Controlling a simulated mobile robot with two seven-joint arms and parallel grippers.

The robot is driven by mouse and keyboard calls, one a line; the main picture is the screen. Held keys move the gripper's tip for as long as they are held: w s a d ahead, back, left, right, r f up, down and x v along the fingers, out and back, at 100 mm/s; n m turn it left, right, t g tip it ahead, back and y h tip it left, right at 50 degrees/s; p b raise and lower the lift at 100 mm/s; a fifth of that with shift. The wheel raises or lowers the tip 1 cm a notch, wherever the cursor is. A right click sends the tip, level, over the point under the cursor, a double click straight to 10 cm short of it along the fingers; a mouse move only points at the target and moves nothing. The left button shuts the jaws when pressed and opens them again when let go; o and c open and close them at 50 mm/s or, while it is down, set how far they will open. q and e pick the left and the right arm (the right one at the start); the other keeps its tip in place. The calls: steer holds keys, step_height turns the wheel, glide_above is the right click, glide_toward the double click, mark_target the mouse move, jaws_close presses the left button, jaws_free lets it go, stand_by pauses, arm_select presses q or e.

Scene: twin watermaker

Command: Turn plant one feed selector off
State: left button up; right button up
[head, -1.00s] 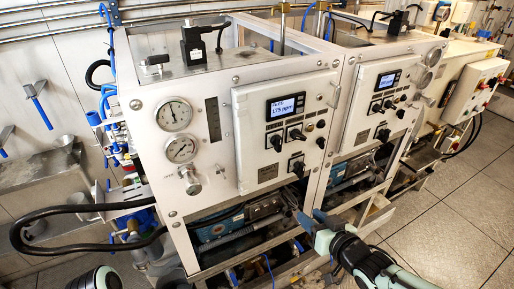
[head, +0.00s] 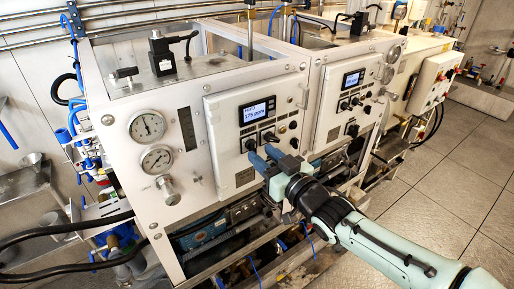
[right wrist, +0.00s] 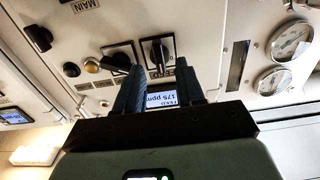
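The left cabinet's control panel (head: 222,120) has a lit display (head: 257,111) reading 175 ppm. Two black selectors sit below it, a left one (head: 250,145) and a right one (head: 270,137). My right gripper (head: 261,152) is at the panel, just below these selectors. In the right wrist view, which is upside down, my right gripper (right wrist: 161,66) is open, with the left selector (right wrist: 160,54) framed beyond its fingertips. Contact is unclear. My left gripper is out of view.
The tiled floor (head: 440,190) at right is clear.

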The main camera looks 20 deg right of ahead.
mark_target(255, 149)
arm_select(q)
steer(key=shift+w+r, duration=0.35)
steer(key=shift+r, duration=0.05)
arm_select(e)
steer(key=shift+x, duration=1.65)
jaws_close()
steer(key=shift+s+f, duration=0.1)
steer(key=n+b, duration=0.4)
steer(key=n, duration=0.1)
steer(key=shift+f, duration=0.1)
steer(key=n+b, duration=0.2)
steer(key=n, duration=0.1)
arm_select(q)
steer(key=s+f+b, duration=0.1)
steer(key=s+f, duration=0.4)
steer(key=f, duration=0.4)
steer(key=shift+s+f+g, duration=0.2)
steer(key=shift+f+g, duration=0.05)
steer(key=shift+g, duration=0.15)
arm_select(e)
steer(key=shift+n, duration=1.8)
arm_select(q)
steer(key=shift+b, duration=0.3)
arm_select(e)
steer(key=shift+n, duration=0.3)
